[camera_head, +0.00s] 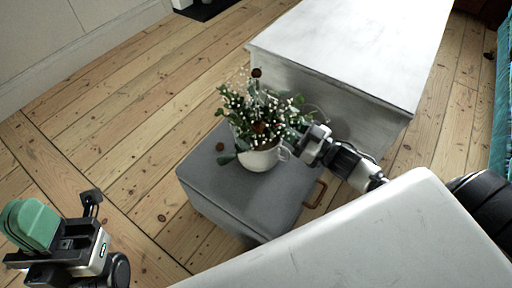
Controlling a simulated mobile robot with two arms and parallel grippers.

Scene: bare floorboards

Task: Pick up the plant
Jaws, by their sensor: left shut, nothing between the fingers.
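The plant (262,118), with green leaves, small white blossoms and brown round heads, stands in a white mug-like pot (262,158). The pot sits upright on a grey box-like stool (240,198). My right gripper (308,146) is at the right side of the pot, by its handle. Its fingertips are partly hidden by leaves and the pot, so I cannot tell whether they grip. My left gripper (72,243) is low at the bottom left, far from the plant, shut and empty.
A white cabinet or table (350,45) stands behind the stool. A pale, rounded white surface (370,245) fills the lower right foreground. Bare floorboards (130,130) lie open to the left. Teal fabric (500,120) is at the right edge.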

